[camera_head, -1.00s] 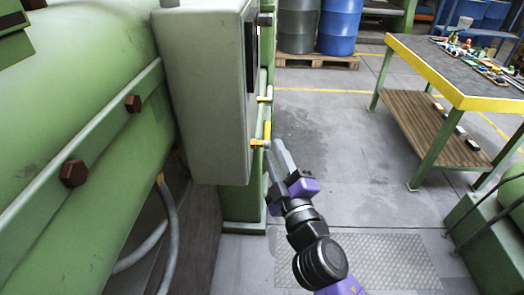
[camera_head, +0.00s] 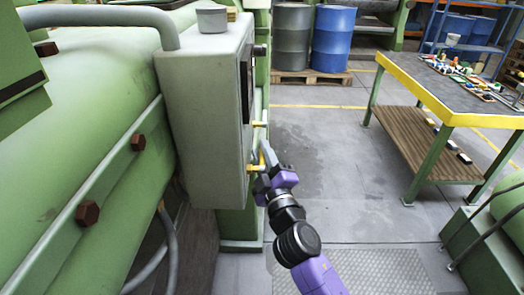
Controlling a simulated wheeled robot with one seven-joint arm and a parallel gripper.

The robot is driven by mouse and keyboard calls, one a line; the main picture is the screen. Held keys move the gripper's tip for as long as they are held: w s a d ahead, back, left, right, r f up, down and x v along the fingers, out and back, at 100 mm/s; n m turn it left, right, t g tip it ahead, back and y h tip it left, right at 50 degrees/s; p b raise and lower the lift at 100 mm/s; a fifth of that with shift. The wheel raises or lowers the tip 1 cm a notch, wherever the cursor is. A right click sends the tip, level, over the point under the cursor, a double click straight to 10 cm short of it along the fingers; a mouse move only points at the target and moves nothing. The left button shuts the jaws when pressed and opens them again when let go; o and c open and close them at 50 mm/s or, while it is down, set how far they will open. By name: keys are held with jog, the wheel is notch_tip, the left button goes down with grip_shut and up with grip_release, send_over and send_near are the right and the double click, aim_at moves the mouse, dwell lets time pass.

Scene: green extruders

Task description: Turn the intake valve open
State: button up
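Two small yellow valve handles stick out from the right side of the green-grey control box. The upper yellow handle (camera_head: 258,124) is clear of my gripper. The lower yellow handle (camera_head: 255,168) is right at my gripper's fingers (camera_head: 267,157). I cannot tell which handle is the intake valve. My gripper's fingers point up and left at the lower handle and overlap it in the picture. Whether they touch or grip it, and how wide they are apart, cannot be told at this size.
The control box (camera_head: 200,120) stands close on the left, beside a large green machine (camera_head: 90,95). A workbench (camera_head: 440,85) with small items stands at the right. Two drums (camera_head: 333,38) stand on a pallet at the back. The floor between is open.

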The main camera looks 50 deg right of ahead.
grip_shut()
dwell(1.4)
